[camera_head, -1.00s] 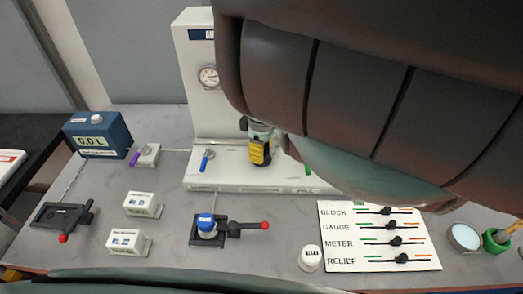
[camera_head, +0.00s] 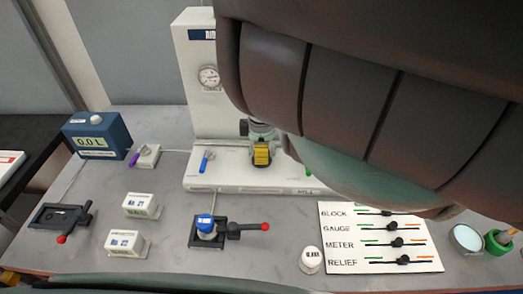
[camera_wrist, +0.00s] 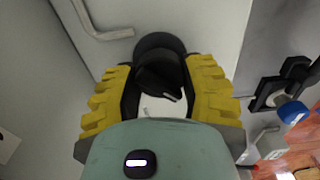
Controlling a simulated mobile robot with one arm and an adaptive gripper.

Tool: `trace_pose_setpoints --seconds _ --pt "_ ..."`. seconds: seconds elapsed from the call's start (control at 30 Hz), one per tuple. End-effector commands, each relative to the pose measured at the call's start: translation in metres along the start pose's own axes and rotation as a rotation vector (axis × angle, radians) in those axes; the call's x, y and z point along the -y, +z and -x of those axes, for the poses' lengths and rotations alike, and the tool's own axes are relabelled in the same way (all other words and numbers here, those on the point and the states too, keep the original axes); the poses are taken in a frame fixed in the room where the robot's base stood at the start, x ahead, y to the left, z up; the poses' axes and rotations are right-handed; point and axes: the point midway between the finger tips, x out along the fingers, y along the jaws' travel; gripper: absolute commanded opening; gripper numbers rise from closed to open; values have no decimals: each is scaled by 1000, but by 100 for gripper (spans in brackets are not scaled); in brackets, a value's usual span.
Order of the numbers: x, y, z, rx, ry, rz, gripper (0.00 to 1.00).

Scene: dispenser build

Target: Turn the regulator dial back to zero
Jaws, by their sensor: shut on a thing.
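The regulator dial (camera_wrist: 158,72) is a black round knob with a raised grip and a small white mark, seen in the wrist view. The yellow padded fingers of my gripper (camera_wrist: 160,90) lie on both sides of it and are shut on it. In the head view my gripper (camera_head: 262,153) is at the front of the white dispenser panel (camera_head: 196,60); the dial is mostly hidden there by my gripper and arm. A round gauge (camera_head: 209,77) is on the panel, its needle too small to read.
A blue box reading 0.0 L (camera_head: 97,137) stands at the left. A blue-capped container (camera_head: 206,226) sits in a black clamp with a red-tipped lever. A white board (camera_head: 380,255) with several sliders lies front right. My arm covers the upper right.

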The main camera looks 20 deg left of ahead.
Motion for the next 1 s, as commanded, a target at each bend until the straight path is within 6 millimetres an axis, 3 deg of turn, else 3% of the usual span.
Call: trace_pose_setpoints --seconds 0.13,0.17,0.47,0.77,1.0 --pt "-1 1 0 0 5 1 7" --pt "-1 1 0 0 5 1 47" --pt "0 0 0 0 2 0 78" --pt "0 0 1 0 1 -1 79" --pt "-3 2 20 3 6 -1 79"
